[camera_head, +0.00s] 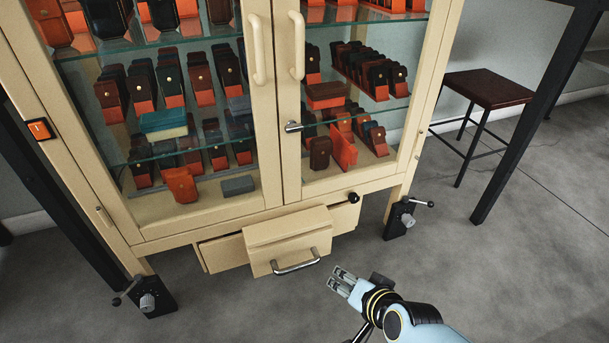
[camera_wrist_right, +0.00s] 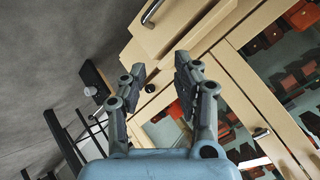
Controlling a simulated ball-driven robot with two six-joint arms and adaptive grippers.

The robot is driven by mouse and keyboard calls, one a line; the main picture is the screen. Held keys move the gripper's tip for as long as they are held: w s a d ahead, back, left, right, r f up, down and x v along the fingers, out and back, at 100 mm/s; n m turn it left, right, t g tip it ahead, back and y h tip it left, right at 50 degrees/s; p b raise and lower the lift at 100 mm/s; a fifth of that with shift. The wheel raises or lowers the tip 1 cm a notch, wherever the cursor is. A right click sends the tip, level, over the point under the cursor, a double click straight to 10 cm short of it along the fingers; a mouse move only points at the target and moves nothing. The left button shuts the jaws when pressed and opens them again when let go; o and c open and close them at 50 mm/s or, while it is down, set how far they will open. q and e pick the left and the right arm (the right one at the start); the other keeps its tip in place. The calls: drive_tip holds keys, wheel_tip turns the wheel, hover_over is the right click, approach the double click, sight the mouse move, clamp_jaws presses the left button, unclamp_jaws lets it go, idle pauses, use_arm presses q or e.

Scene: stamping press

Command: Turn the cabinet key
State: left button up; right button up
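The cream cabinet (camera_head: 240,216) has two glass doors. A small silver key-like piece (camera_head: 293,126) sticks out where the doors meet, below the two long handles; it appears to be the key and also shows at the right in the wrist view (camera_wrist_right: 262,132). My right gripper (camera_head: 341,280) is low in front of the cabinet, below and right of the drawer handle, well apart from the key. In the wrist view its two fingers (camera_wrist_right: 157,72) are spread with nothing between them. My left gripper is in neither view.
A drawer box (camera_head: 290,240) with a metal handle (camera_head: 297,263) protrudes below the doors. A round black knob (camera_head: 353,197) sits to its right. Black clamps (camera_head: 400,218) stand at the cabinet legs. A stool (camera_head: 488,88) is at right.

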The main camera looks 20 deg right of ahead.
drive_tip(key=w+a+r+m+t+b, duration=0.2)
drive_tip(key=w+r+m+t+b, duration=0.25)
drive_tip(key=w+r, duration=0.55)
drive_tip(key=m+t+b, duration=0.4)
drive_tip(key=m, duration=0.1)
approach(296, 131)
drive_tip(key=w, duration=0.2)
drive_tip(key=shift+n, duration=0.25)
drive_tip(key=w, duration=0.6)
drive_tip(key=shift+a+r, duration=0.25)
drive_tip(key=shift+w, duration=0.7)
drive_tip(key=c, duration=0.6)
drive_tip(key=m, duration=0.5)
clamp_jaws()
drive_tip(key=m, duration=0.4)
drive_tip(key=shift+m, duration=0.3)
drive_tip(key=m, duration=0.7)
drive_tip(key=shift+m, duration=0.4)
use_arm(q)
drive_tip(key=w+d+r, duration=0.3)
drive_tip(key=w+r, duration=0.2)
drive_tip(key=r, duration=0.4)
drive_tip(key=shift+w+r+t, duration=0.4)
use_arm(e)
drive_tip(key=o, duration=0.9)
unclamp_jaws()
drive_tip(key=shift+c, duration=0.2)
